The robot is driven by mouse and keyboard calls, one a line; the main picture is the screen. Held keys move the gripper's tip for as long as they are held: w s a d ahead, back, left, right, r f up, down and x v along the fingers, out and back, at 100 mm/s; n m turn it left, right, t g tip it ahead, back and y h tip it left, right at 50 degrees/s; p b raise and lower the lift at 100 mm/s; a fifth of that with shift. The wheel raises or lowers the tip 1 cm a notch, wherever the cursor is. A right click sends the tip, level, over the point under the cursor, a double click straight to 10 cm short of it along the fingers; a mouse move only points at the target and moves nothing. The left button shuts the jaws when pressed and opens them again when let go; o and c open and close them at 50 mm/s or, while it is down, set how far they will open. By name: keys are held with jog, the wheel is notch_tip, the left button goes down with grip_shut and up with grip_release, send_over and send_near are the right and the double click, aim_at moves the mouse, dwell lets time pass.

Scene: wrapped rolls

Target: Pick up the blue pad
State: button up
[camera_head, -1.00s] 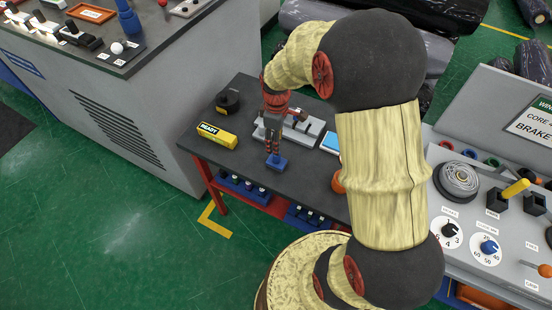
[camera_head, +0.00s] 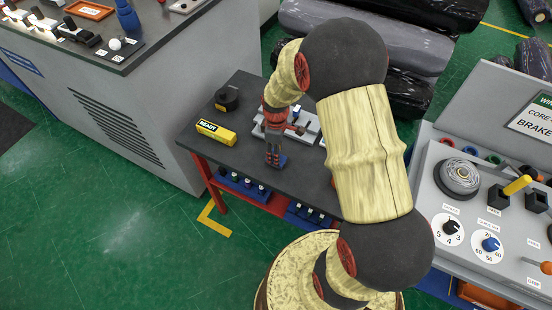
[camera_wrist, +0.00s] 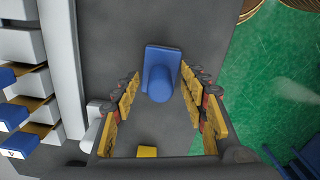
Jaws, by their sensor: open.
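The blue pad (camera_wrist: 161,60) is a flat blue plate with a round blue knob standing on it, on the dark table top. In the wrist view it sits between the ends of my gripper's two yellow-padded fingers. My gripper (camera_wrist: 160,86) is open, one finger on each side of the knob, and I see no contact. In the head view my gripper (camera_head: 275,155) points down at the table's front part, and only bits of blue show around its fingertips.
A yellow box marked READY (camera_head: 216,133) and a dark round item (camera_head: 227,98) stand left on the table (camera_head: 205,155). A grey fixture (camera_head: 303,122) is just behind my gripper. A control console (camera_head: 470,240) stands at right. The table's front edge is close.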

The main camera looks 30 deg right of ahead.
jog(key=shift+c, duration=0.8)
grip_shut()
